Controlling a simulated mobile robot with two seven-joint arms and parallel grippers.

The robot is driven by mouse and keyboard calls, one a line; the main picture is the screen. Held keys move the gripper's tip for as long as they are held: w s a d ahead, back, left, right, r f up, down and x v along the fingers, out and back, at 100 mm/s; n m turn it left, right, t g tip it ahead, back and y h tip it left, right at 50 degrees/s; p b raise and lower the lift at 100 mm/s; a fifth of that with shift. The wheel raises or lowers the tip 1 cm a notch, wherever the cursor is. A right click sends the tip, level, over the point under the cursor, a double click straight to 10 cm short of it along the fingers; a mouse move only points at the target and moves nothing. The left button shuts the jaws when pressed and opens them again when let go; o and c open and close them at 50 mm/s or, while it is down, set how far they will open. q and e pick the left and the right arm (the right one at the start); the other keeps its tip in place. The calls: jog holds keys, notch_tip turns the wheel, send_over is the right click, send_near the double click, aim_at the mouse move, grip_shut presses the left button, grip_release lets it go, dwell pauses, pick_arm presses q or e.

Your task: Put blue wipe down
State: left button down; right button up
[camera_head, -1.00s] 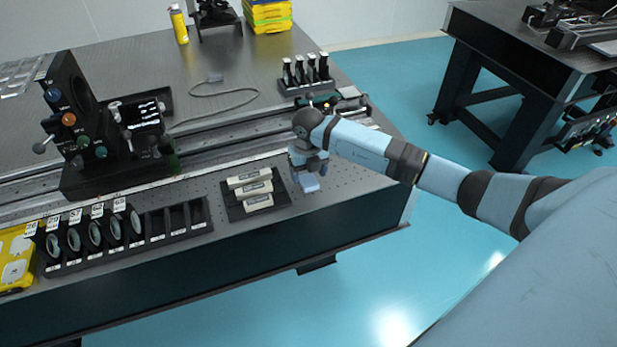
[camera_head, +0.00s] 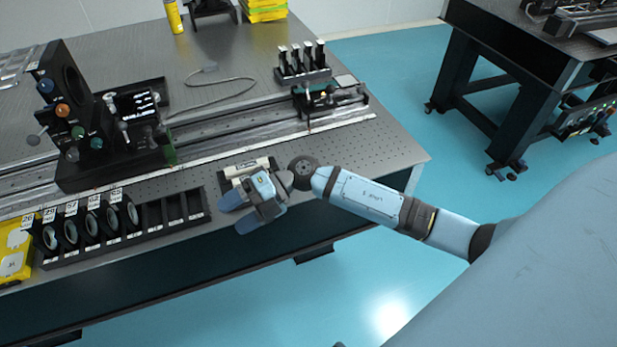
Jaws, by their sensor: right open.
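My right gripper (camera_head: 240,212) is over the front edge of the optical table (camera_head: 398,153), with its two bluish fingers spread apart. It is in front of and partly over a black holder with pale bars (camera_head: 247,168), hiding most of it. I cannot make out a blue wipe, either between the fingers or on the table. My left gripper is not in view.
A black rack of several round lenses (camera_head: 92,228) is left of my right gripper, beside a yellow box (camera_head: 14,252). A rail (camera_head: 215,140) with a black optical mount (camera_head: 70,100) runs behind. The perforated strip at the right front is clear.

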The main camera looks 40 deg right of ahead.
jog(key=s+d+f+m+t+h, duration=0.3)
jog(key=s+f+m+h, duration=0.3)
jog(key=m, duration=0.9)
jog(key=s+d+f+m+t+h, duration=0.3)
jog(key=s+f+m+t+h, duration=0.3)
jog(key=s+f+m, duration=0.4)
jog(key=m, duration=0.5)
jog(key=shift+s, duration=0.4)
jog(key=shift+d, duration=0.1)
